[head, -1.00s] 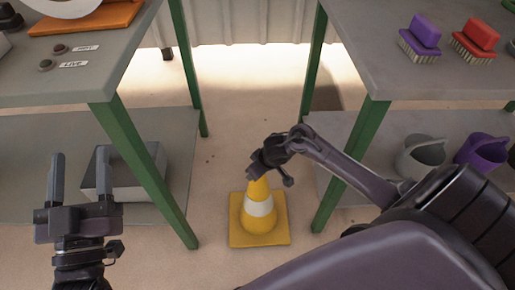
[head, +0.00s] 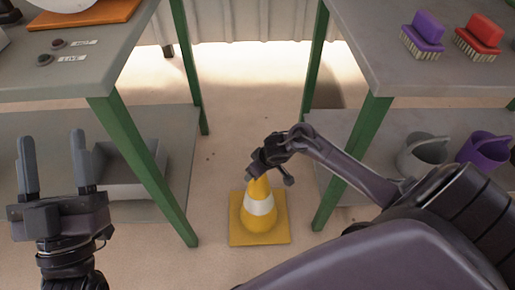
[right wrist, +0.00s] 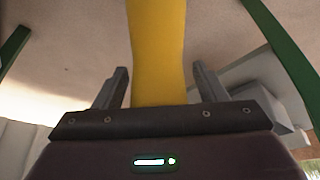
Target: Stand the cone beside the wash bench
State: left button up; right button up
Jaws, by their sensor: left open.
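The yellow cone (head: 252,222) with a white band stands upright on the sandy floor, on its square base. It is in the gap between two green-legged benches. The right bench (head: 385,75), carrying brushes with buckets below, looks like the wash bench; its front leg is just right of the cone. My right gripper (head: 258,168) is at the cone's top and hides its tip. In the right wrist view the cone (right wrist: 158,50) passes between two spread fingers, with narrow gaps seeming to show beside it. My left gripper (head: 52,160) is open and empty at the left.
The left bench (head: 75,85) has buttons on top and a grey box (head: 130,175) on its lower shelf, near my left gripper. A purple brush (head: 424,35), a red brush (head: 478,38) and buckets (head: 422,155) are at the right. Floor behind the cone is clear.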

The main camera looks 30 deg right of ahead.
jog(key=shift+r, duration=0.15)
